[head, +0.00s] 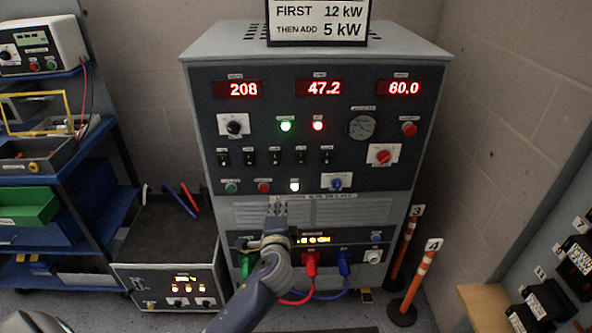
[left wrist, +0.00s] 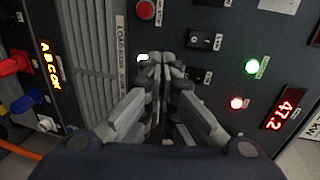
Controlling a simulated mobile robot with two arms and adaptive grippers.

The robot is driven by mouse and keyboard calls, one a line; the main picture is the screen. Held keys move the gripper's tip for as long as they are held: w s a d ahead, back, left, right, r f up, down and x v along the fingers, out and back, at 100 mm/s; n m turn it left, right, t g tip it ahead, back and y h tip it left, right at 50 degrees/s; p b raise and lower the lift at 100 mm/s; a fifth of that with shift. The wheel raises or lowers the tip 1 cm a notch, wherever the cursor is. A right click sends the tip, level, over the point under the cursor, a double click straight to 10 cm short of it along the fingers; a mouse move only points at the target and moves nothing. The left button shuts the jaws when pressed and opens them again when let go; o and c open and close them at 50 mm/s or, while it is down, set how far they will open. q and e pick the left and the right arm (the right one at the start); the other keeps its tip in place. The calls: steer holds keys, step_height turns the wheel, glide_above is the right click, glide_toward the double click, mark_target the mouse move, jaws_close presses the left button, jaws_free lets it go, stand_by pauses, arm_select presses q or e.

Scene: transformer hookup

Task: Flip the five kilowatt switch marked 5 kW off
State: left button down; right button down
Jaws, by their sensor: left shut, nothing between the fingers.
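A row of several black rocker switches (head: 275,158) sits across the middle of the load bank's dark front panel. Their small labels are too blurred to read, so I cannot tell which is marked 5 kW or how each is set. My left gripper (head: 277,205) is shut and empty in front of the vented strip below the switches. In the left wrist view its closed fingertips (left wrist: 160,58) point at the panel near a lit white lamp (left wrist: 142,58). A rocker switch (left wrist: 205,41) shows just beyond them, apart from the tips. My right gripper is not in view.
A sign (head: 318,22) on top reads first 12 kW, then add 5 kW. Red displays (head: 324,88) read 208, 47.2 and 60.0. Green (head: 285,126) and red (head: 318,125) lamps are lit. Red (head: 310,260) and blue (head: 344,262) plugs sit low. Orange posts (head: 418,282) stand at right.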

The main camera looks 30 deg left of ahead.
mark_target(279, 163)
arm_select(q)
steer(key=shift+t+y, duration=0.3)
steer(key=shift+y, duration=0.1)
step_height(279, 163, up, 5)
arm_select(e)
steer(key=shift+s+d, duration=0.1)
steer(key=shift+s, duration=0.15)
arm_select(q)
steer(key=shift+w, duration=0.1)
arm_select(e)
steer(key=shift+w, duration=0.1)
arm_select(q)
steer(key=p+x, duration=0.1)
steer(key=x, duration=1.3)
steer(key=shift+d, duration=0.1)
steer(key=shift+f, duration=0.1)
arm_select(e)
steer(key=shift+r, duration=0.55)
